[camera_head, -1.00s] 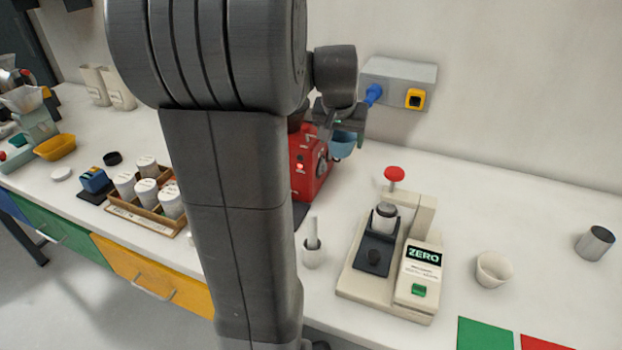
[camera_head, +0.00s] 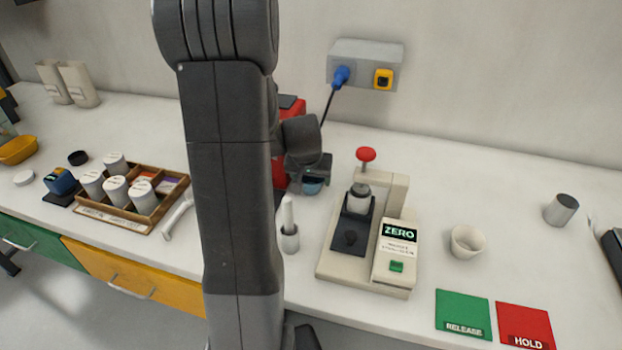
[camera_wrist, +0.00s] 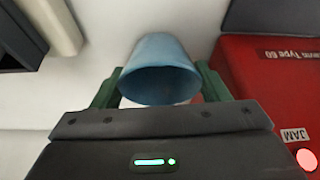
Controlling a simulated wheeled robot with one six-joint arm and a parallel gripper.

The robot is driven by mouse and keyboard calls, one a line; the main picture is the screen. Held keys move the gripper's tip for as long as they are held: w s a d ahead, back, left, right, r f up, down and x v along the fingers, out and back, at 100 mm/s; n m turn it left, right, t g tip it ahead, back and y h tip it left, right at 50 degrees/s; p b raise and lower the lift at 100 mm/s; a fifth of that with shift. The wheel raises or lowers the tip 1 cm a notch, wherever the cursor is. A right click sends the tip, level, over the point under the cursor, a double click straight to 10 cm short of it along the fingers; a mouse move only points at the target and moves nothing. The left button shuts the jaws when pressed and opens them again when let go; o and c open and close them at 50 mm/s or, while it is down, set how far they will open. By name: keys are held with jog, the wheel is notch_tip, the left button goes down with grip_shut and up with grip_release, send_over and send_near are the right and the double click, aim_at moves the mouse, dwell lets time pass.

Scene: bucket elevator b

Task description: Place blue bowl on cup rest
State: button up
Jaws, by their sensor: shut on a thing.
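The blue bowl (camera_head: 312,187) is held in my gripper (camera_head: 308,171), in front of and beside the red machine (camera_head: 291,112). In the wrist view the bowl (camera_wrist: 160,68) sits between the two green fingers of my gripper (camera_wrist: 159,88), with its open rim toward the camera. The red machine fills the right side of the wrist view (camera_wrist: 275,85), with a "JAM" label and a lit lamp. My arm hides much of this machine in the head view. I cannot make out the cup rest, or whether the bowl touches anything below it.
The beige ZERO press (camera_head: 340,265) stands to the right of the bowl. A mortar with pestle (camera_head: 289,240) stands in front. A wooden tray of white jars (camera_head: 165,190) lies left. A white cup (camera_head: 467,241) and a metal cup (camera_head: 561,210) stand right. A wall box (camera_head: 350,60) is behind.

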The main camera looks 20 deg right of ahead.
jog(key=shift+f, duration=0.25)
jog(key=shift+f, duration=0.15)
jog(key=o, duration=0.8)
jog(key=shift+r, duration=0.3)
jog(key=v, duration=1.1)
jog(key=shift+s+a+r, duration=0.1)
jog(key=shift+a+r, duration=0.05)
jog(key=shift+r, duration=0.2)
